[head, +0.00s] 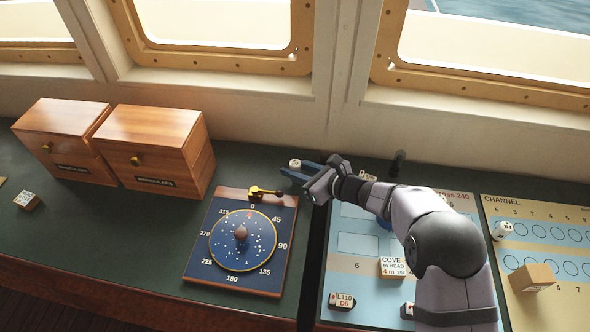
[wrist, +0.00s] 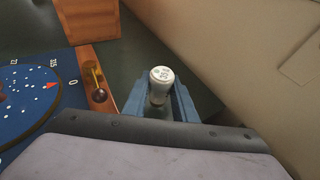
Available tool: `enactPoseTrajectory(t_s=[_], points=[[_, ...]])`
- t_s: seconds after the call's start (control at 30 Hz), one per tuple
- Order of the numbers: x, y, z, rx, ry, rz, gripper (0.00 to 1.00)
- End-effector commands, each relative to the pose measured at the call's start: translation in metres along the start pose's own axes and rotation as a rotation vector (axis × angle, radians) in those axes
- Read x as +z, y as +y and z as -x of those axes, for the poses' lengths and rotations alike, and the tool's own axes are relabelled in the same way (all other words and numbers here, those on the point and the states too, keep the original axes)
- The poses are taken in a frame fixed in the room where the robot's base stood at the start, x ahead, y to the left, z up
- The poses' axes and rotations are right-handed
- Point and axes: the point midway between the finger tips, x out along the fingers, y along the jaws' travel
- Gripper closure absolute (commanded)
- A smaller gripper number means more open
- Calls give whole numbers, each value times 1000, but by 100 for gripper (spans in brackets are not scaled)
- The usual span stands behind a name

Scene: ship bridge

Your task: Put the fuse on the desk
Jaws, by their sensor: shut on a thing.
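The fuse (wrist: 161,86) is a small white cylinder with dark print on its top. My gripper (wrist: 161,103) is shut on it, with one blue finger on each side, in the wrist view. In the head view the fuse (head: 295,163) shows at the tips of my gripper (head: 296,172), near the wall. The dark green desk (head: 90,245) lies under and to the left of it. I cannot tell whether the fuse's bottom touches the desk, as the fingers hide it.
A blue compass-dial board (head: 212,258) with a brass lever (head: 264,193) is just in front of my gripper. Two wooden boxes (head: 150,150) stand to the left. Chart boards (head: 350,270) with several labelled pieces lie to the right. The desk's front left is mostly clear.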

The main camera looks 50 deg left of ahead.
Motion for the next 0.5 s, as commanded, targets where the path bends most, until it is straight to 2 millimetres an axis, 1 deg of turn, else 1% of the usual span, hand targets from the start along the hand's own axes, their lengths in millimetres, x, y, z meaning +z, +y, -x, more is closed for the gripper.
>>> enactPoseTrajectory(t_s=[0.17,0.5], points=[[-11,0,-5,0,-2,0,100],[-14,0,-6,0,-2,1,100]])
